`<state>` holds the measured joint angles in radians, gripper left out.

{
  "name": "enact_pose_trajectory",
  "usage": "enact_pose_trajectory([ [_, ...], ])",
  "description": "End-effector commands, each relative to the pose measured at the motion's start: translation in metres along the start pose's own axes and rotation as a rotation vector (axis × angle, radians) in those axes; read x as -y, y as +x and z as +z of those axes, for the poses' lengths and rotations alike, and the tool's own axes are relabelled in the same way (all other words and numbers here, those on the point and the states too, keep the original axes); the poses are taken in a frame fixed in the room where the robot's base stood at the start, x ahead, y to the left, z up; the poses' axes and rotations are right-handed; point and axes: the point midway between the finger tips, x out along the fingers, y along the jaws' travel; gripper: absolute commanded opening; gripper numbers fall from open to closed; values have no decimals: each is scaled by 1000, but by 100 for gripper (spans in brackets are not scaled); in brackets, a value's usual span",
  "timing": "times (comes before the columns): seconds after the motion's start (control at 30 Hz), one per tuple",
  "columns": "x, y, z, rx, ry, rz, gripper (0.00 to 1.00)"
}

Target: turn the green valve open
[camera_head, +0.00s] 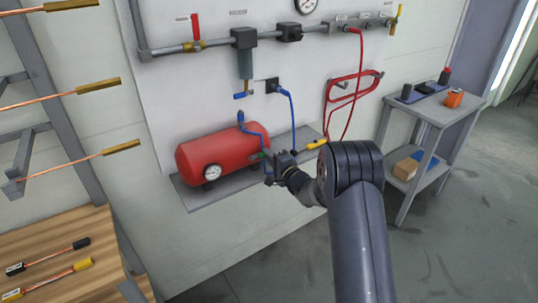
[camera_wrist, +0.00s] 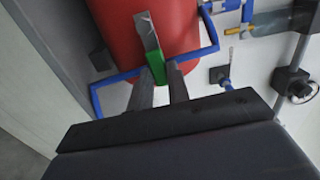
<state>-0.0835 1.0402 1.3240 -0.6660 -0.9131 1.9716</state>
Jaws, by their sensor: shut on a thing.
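The green valve (camera_wrist: 157,68) shows in the wrist view as a green grip at the end of a flat grey lever (camera_wrist: 147,30), in front of the red tank. My gripper (camera_wrist: 159,75) has one finger on each side of the green grip and is shut on it. In the head view only a small green bit shows beside my gripper (camera_head: 266,158), at the right end of the red tank (camera_head: 215,155). The rest of the valve is hidden there by my gripper.
Blue hose (camera_wrist: 120,78) runs close to my fingers. A shelf (camera_head: 195,195) carries the tank. Pipes with red (camera_head: 195,27) and yellow handles run above. A red hose (camera_head: 355,90) hangs at right. A grey side table (camera_head: 430,115) stands farther right, with clear floor in front.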

Motion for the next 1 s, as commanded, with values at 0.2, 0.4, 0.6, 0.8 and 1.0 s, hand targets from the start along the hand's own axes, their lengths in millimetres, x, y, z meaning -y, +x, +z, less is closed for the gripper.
enact_pose_trajectory([
  [0.2, -3, 0, 0, -1, 53, 2, 0],
  [0.4, -4, 0, 0, -1, 65, 2, 0],
  [0.6, -4, 0, 0, -1, 65, 2, 0],
  [0.8, -4, 0, 0, -1, 65, 2, 27],
  [1.0, -4, 0, 0, -1, 63, 1, 39],
])
